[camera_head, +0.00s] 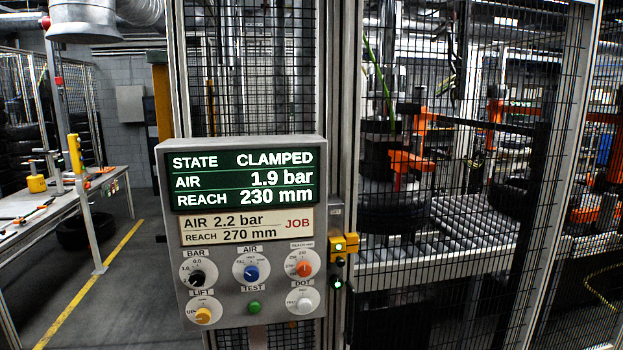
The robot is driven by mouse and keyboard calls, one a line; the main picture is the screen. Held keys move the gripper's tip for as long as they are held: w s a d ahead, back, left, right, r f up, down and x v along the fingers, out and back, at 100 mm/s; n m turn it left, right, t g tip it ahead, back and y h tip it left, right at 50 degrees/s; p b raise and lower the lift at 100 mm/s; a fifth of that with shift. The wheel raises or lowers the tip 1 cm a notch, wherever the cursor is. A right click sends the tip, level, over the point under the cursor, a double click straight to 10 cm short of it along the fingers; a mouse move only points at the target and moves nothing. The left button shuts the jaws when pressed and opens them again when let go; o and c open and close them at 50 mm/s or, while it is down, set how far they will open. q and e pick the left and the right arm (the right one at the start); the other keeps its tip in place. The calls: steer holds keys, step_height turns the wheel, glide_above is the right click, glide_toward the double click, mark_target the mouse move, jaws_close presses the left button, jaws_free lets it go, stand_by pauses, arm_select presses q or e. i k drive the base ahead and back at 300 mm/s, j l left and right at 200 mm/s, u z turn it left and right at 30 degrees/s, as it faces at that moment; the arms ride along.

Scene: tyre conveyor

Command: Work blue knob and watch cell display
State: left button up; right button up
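The blue knob (251,273) sits under the label AIR, in the middle of the upper knob row on a grey control box (167,250). The cell display (246,178) at the top of the box is lit green and reads STATE CLAMPED, AIR 1.9 bar, REACH 230 mm. A job plate (248,226) below it reads AIR 2.2 bar, REACH 270 mm. Neither of my grippers shows in the head view, and nothing touches the knob.
Around the blue knob are a black knob (198,277), an orange knob (304,268), a yellow knob (203,315), a green button (254,307) and a white knob (304,305). Mesh fencing stands behind and right. A workbench (30,207) is left, with clear floor between.

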mark_target(251, 274)
steer(key=i+j, duration=0.1)
steer(key=j, duration=0.25)
steer(key=i+j, duration=0.1)
steer(key=j, duration=0.2)
steer(key=i+j+u, duration=0.1)
steer(key=j, duration=0.25)
steer(key=i+j, duration=0.15)
steer(key=j, duration=0.15)
